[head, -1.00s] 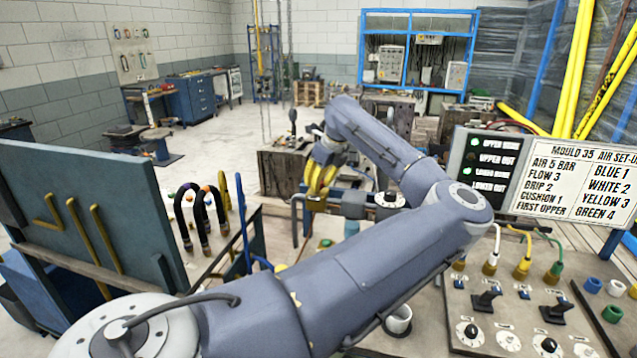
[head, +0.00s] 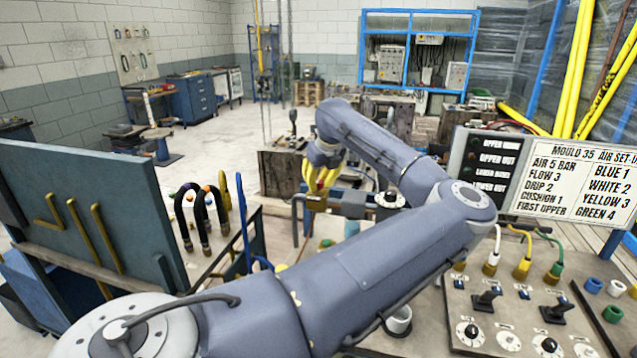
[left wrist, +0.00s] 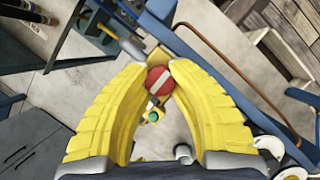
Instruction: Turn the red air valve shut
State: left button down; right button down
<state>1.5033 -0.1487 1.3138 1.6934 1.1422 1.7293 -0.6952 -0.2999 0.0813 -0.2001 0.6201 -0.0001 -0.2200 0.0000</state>
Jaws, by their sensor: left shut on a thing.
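The red air valve (left wrist: 160,80) is a round red knob with a pale bar across its face. In the left wrist view it sits between the tips of my left gripper's two yellow fingers, and the bar lies diagonal. In the head view my left gripper (head: 319,188) is over the brass-coloured valve body behind the bench front, shut on the knob. Only a little red shows between the fingers there; the rest is hidden. My right gripper is in neither view.
A sign panel (head: 575,185) and a control board (head: 520,320) with knobs, levers and plugged hoses stand at right. A blue-grey board (head: 90,215) with yellow bars stands at left, beside dark curved hoses (head: 205,222). My left arm crosses the middle.

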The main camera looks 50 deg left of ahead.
pick_arm(q)
jog(key=shift+s+a+r, duration=0.1)
jog(key=shift+a+r, duration=0.1)
jog(key=shift+a, duration=0.05)
jog(key=c, duration=1.2)
grip_release()
jog(key=shift+a+f, duration=0.1)
jog(key=shift+f, duration=0.05)
jog(key=shift+c, duration=0.2)
jog(key=shift+o, duration=0.9)
jog(key=shift+d, duration=0.2)
jog(key=w+v, duration=0.1)
jog(key=v, duration=1)
jog(key=shift+s+r, duration=0.4)
jog(key=shift+s, duration=0.05)
jog(key=shift+d, duration=0.15)
